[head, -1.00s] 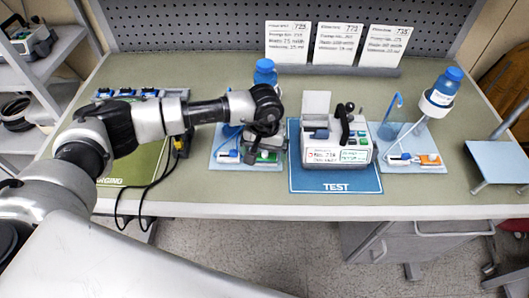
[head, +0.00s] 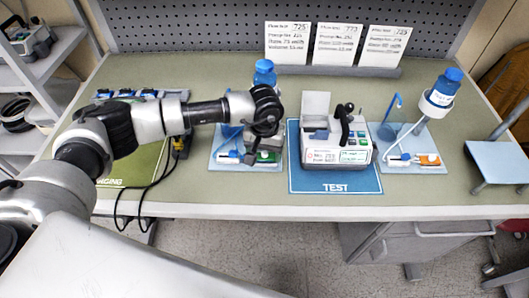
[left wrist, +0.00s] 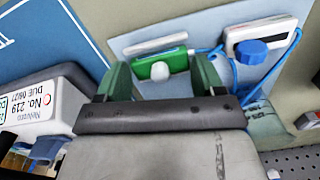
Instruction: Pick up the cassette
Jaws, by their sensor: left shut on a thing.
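A small green and white cassette (left wrist: 152,70) with a white knob lies between the two green fingers in the left wrist view. My left gripper (left wrist: 162,82) is shut on it, low over the left pale blue tray (left wrist: 122,44). In the head view my left gripper (head: 263,155) hides most of the cassette. Next to it on the tray is a white piece with a blue knob (left wrist: 252,50); it also shows in the head view (head: 229,157). A blue tube runs beside them. My right gripper is not in view.
A white pump (head: 335,154) with its lid up stands on the blue TEST mat (head: 335,186), just right of my gripper. A blue-capped bottle (head: 264,72) stands behind the gripper. Another tray (head: 432,166) with a hanging bottle (head: 440,92) is further right.

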